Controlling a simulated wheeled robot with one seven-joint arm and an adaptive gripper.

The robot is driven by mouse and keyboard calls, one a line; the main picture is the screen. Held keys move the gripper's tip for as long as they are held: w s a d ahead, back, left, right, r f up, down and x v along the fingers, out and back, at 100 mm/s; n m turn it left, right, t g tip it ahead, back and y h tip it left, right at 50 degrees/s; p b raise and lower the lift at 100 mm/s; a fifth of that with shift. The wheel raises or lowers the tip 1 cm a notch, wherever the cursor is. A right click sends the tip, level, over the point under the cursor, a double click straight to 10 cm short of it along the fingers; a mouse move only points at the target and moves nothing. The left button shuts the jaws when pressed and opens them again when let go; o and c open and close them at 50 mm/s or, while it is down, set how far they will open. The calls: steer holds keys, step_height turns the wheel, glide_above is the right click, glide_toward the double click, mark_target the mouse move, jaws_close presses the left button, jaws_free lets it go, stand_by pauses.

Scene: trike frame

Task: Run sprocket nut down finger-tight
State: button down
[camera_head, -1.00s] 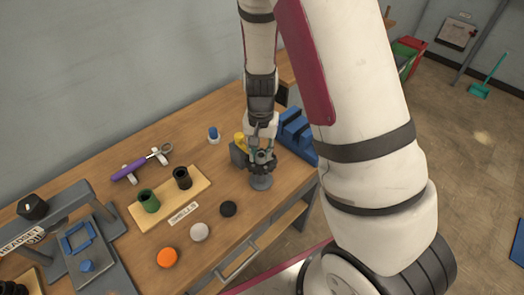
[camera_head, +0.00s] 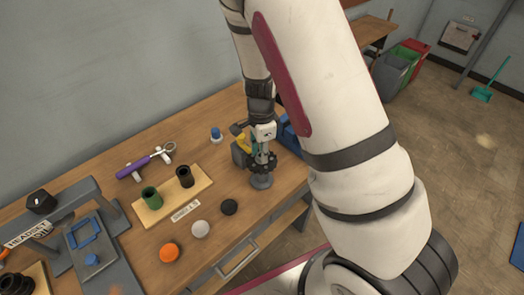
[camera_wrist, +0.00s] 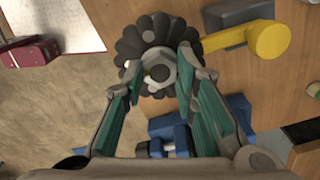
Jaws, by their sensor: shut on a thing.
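The sprocket nut (camera_wrist: 158,66) is a pale grey hex nut with a hole, at the upper middle of the wrist view. It sits at the centre of a dark, scalloped sprocket (camera_wrist: 130,42). My gripper (camera_wrist: 160,70) has its two teal-padded fingers closed on opposite sides of the nut. There the fingers and wrist hide the nut. I cannot tell how far down the nut sits.
A grey block with a yellow lever (camera_wrist: 262,42) stands close beside the sprocket. Blue holders (camera_head: 290,135) are close to my gripper on the right. A black disc (camera_head: 229,207), a white disc (camera_head: 200,229) and an orange disc (camera_head: 169,253) lie to the left on the bench (camera_head: 110,208).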

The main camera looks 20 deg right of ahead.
steer(key=m, duration=0.3)
steer(key=shift+w+r+m, duration=0.1)
steer(key=shift+m, duration=2.4)
steer(key=c, duration=1.3)
jaws_free()
step_height(320, 180, up, 12)
